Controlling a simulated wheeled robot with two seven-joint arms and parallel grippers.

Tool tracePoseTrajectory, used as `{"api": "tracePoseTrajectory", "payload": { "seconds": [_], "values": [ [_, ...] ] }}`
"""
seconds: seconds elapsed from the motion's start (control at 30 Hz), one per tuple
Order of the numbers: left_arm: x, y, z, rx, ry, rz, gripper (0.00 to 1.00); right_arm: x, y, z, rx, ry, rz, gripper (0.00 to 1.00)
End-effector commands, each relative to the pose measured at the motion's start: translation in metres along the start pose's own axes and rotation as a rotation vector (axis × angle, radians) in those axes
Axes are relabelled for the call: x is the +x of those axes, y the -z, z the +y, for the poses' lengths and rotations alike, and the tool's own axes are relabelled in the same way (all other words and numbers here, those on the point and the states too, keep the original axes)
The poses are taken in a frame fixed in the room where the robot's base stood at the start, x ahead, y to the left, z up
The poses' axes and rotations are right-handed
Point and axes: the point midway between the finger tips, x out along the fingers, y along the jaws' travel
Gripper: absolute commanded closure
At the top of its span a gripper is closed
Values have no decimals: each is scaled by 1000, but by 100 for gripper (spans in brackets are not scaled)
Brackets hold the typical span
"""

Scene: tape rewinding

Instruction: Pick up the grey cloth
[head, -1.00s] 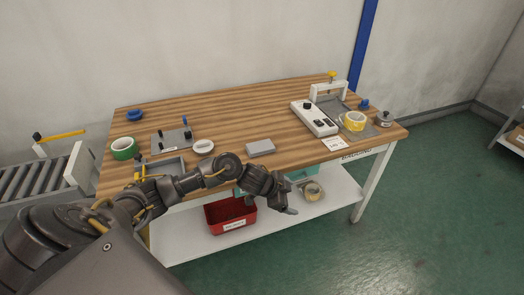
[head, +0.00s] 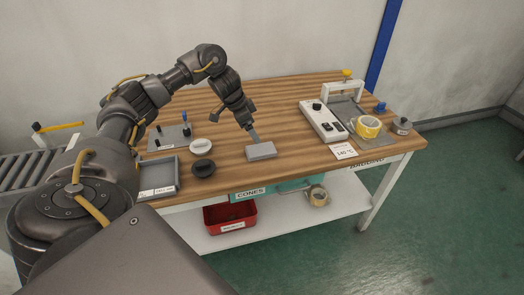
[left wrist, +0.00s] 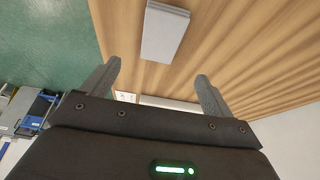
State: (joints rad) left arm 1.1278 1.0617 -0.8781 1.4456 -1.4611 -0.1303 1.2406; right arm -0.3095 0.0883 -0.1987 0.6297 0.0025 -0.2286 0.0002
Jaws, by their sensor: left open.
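The grey cloth (head: 261,151) looks like a flat, folded light-grey block. It lies on the wooden table top near the front edge. My left gripper (head: 253,134) points down just behind and above it in the head view. In the left wrist view the cloth (left wrist: 165,33) lies beyond the fingertips, at the top centre. The left gripper (left wrist: 158,74) is open there, with nothing between its fingers. I cannot tell the exact gap between the fingers and the cloth. My right gripper is in neither view.
A black disc (head: 203,168), a white ring (head: 201,146) and a grey tray (head: 158,177) lie left of the cloth. A white device (head: 322,121) and a yellow tape roll (head: 367,127) stand to the right. A red bin (head: 230,216) sits on the lower shelf.

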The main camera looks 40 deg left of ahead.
Motion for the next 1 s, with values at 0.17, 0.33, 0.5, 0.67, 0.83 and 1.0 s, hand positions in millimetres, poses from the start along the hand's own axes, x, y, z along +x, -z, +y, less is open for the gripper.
{"api": "tracePoseTrajectory", "payload": {
  "seconds": [0.17, 0.33, 0.5, 0.67, 0.83, 1.0],
  "values": [
    [30, 0, 2, 1, -6, -1, 13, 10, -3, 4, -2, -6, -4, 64],
    [50, 1, 2, 3, -3, 0, 13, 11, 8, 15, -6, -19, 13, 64],
    [54, 1, 1, 3, -2, 0, 13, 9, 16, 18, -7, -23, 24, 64],
    [77, 0, 3, 3, -4, -2, 13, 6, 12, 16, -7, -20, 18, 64],
    [98, 0, 2, 4, -3, -2, 13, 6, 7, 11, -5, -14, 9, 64],
    [103, 0, 2, 5, -1, 0, 13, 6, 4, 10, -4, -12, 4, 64]
  ]
}}
